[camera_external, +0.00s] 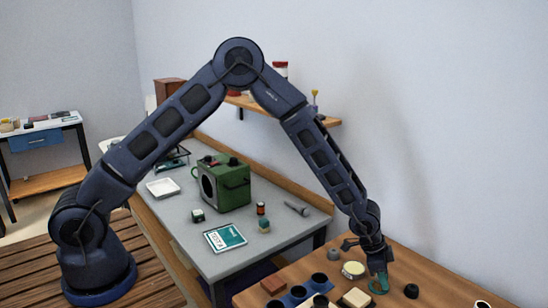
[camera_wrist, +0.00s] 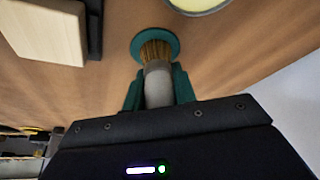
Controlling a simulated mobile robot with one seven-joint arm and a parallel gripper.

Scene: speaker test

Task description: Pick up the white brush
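The white brush (camera_wrist: 158,82) has a pale grey-white handle and brown bristles. In the wrist view it sits between the two teal fingers of my gripper (camera_wrist: 158,92), with no clear gap on either side of the handle, so my gripper looks shut on it. The bristles point to a teal round disc (camera_wrist: 170,42) on the wooden table; I cannot tell if they touch it. In the external view my gripper (camera_external: 378,279) is low over the wooden table, and the brush is mostly hidden there.
A round cream-coloured tin (camera_external: 353,269), a pale block (camera_external: 356,298) and a blue holder with dark cups (camera_external: 300,294) stand left of my gripper. A small black object (camera_external: 411,291) lies to the right. The wall is close behind the wooden table (camera_external: 440,285).

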